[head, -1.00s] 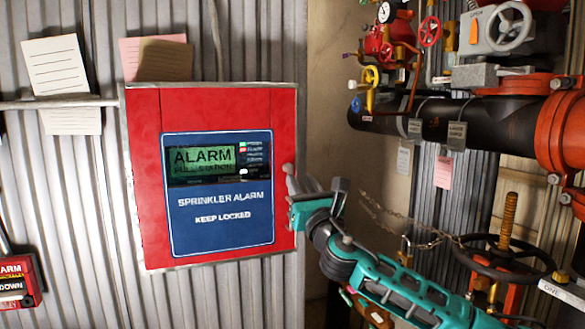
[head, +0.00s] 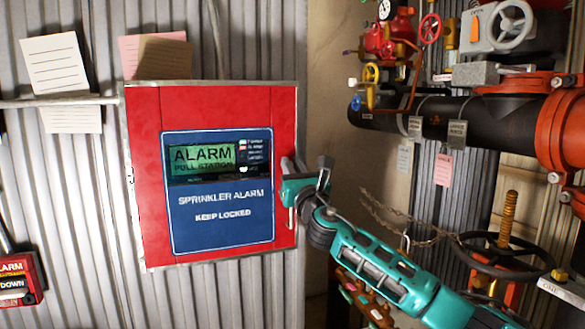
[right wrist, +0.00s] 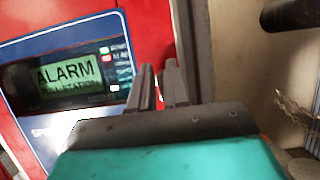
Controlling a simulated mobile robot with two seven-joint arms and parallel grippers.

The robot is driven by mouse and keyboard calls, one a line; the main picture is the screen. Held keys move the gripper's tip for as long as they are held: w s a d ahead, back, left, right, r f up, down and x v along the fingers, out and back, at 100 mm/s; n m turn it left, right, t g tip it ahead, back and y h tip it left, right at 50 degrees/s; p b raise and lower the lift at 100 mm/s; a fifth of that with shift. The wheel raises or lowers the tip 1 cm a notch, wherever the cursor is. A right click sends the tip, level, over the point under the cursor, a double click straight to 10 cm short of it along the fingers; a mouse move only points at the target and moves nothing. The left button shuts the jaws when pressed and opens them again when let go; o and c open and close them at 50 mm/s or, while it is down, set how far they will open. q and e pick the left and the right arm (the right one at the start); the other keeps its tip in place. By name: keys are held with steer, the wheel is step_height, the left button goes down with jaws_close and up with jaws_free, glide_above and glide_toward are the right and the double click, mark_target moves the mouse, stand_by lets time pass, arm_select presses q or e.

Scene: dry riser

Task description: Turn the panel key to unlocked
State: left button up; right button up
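The red alarm panel (head: 216,105) hangs on the corrugated wall, with a blue face reading SPRINKLER ALARM, KEEP LOCKED. Its green screen (head: 202,157) reads ALARM, PULL STATION and also shows in the right wrist view (right wrist: 68,77). My right gripper (head: 288,165) is at the panel's right edge, fingers pointing toward it. In the right wrist view its two dark fingers (right wrist: 159,72) stand close together with a narrow gap, against the red panel edge. I cannot make out a key; the fingers cover that spot. My left gripper is out of view.
A black pipe (head: 385,117) with hanging tags, red valves and a black handwheel (head: 507,257) with a chain (head: 400,222) fill the right side, close to my right arm. A red pull box (head: 18,279) is at lower left. Paper notes (head: 56,66) hang above.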

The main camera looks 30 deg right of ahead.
jaws_close()
steer(key=shift+m, duration=0.4)
steer(key=shift+d+f+m+g+h+p, duration=0.1)
steer(key=shift+m+g+h+p, duration=1)
steer(key=shift+m, duration=2.5)
steer(key=shift+d+f+m+g+h+p, duration=0.1)
steer(key=shift+m+g+h+p, duration=0.95)
steer(key=shift+m, duration=2.55)
steer(key=shift+d+f+m+g+h+p, duration=0.1)
steer(key=shift+m+g+h+p, duration=0.55)
steer(key=shift+m+g, duration=1.95)
steer(key=shift+m+t, duration=1.05)
steer(key=shift+m, duration=0.15)
steer(key=shift+o, duration=1.7)
jaws_free()
